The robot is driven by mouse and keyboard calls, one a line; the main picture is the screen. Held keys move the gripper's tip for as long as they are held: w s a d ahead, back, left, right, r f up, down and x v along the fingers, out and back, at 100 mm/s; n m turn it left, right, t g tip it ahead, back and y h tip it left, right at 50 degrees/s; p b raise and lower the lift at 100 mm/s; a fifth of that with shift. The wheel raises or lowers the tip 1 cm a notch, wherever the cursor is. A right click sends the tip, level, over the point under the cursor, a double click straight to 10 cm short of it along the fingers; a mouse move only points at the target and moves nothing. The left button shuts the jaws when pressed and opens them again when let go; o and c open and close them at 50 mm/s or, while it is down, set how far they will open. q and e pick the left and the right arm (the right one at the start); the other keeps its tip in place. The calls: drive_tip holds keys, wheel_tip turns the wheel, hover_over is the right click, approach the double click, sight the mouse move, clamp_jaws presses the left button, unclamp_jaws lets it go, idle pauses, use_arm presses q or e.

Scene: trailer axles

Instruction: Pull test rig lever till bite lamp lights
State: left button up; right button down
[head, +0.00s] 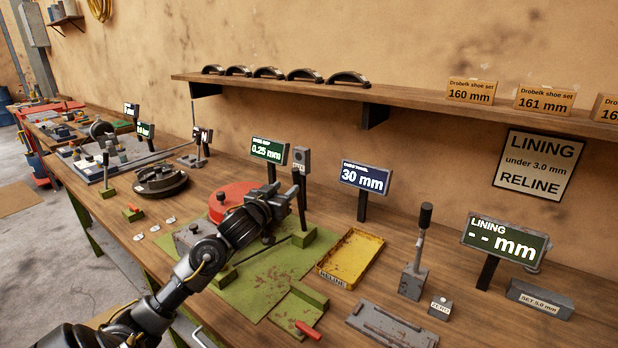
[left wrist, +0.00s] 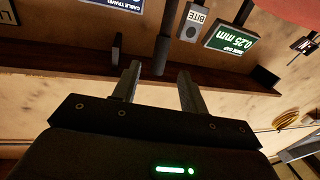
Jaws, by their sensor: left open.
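The test rig lever (head: 302,205) is a dark upright handle on a green base at the back of the green mat. It also shows in the left wrist view (left wrist: 163,50) as a dark rod. My left gripper (head: 280,203) is open beside it. In the left wrist view the open fingertips (left wrist: 160,78) point towards the rod, which lies ahead of the gap; I cannot tell whether they touch it. The grey bite lamp box (head: 301,158) stands behind the lever, marked BITE in the left wrist view (left wrist: 194,24). Its lamp looks unlit. My right gripper is not in view.
A red drum (head: 232,196) sits behind my left arm. Signs reading 0.25 mm (head: 268,150) and 30 mm (head: 364,178) stand behind the rig. A yellow RELINE tray (head: 352,256) lies to the right. A wall shelf (head: 400,95) runs above.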

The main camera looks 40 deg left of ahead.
sight(294, 176)
use_arm(q)
drive_tip(key=w, duration=0.1)
drive_tip(key=w+p, duration=0.1)
drive_tip(key=w+r, duration=0.1)
drive_tip(key=shift+w+a+r, duration=0.1)
drive_tip(key=shift+a, duration=0.25)
drive_tip(key=p+x, duration=0.1)
drive_tip(key=x, duration=0.4)
drive_tip(key=shift+w+a+p, duration=0.1)
drive_tip(key=shift+w+p, duration=0.05)
drive_tip(key=shift+p, duration=0.15)
drive_tip(key=shift+w+a, duration=0.1)
drive_tip(key=shift+w, duration=0.55)
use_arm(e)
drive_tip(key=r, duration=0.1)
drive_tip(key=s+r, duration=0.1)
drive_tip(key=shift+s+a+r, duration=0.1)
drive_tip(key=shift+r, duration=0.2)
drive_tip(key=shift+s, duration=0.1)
